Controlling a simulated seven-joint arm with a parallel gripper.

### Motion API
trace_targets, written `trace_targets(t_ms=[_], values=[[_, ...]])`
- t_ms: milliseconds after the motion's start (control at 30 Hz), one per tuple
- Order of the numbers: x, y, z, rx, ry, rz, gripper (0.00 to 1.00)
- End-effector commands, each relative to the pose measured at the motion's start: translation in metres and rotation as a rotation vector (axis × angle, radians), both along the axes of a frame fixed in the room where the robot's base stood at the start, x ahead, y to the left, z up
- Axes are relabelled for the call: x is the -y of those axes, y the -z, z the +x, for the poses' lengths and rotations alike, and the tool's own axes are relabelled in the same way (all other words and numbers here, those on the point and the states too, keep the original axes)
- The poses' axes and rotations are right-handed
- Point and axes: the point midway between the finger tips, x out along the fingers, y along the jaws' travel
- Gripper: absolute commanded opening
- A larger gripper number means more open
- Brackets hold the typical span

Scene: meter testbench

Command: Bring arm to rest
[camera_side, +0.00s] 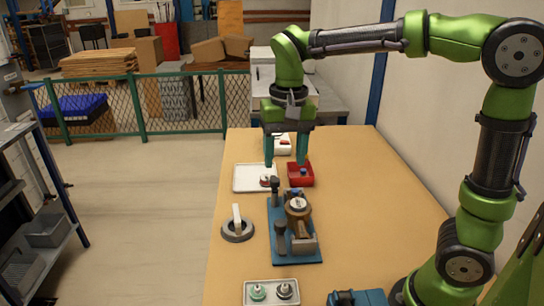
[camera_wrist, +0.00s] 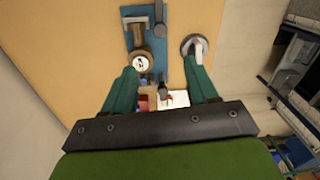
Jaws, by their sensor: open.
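My gripper (camera_side: 285,164) has dark green fingers that point down and are spread apart, with nothing between them. It hangs above the far part of the table, around the white tray (camera_side: 242,187) and the red tray (camera_side: 301,181). In the wrist view, my gripper (camera_wrist: 160,67) is open, with the blue fixture plate (camera_wrist: 130,42) beyond its fingertips. A round brass-coloured meter (camera_side: 299,207) with a white face sits on that plate.
The tan table (camera_side: 390,190) carries a grey ring base with a white upright piece (camera_side: 238,226). A white container (camera_side: 277,147) stands at the back. The table's right side is mostly clear.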

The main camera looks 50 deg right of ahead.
Motion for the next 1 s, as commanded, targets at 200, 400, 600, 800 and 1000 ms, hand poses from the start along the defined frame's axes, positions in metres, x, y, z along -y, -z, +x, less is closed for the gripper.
trace_targets(t_ms=[200,400,600,800,1000], values=[[0.0,0.0,0.001,0.004,-0.009,-0.002,0.58],[-0.003,0.015,-0.005,0.074,-0.134,0.021,0.58],[-0.002,0.017,-0.044,0.286,-0.264,0.073,0.58],[0.002,0.02,-0.087,0.51,-0.308,0.073,0.58],[0.007,0.019,-0.109,0.61,-0.284,0.064,0.58]])
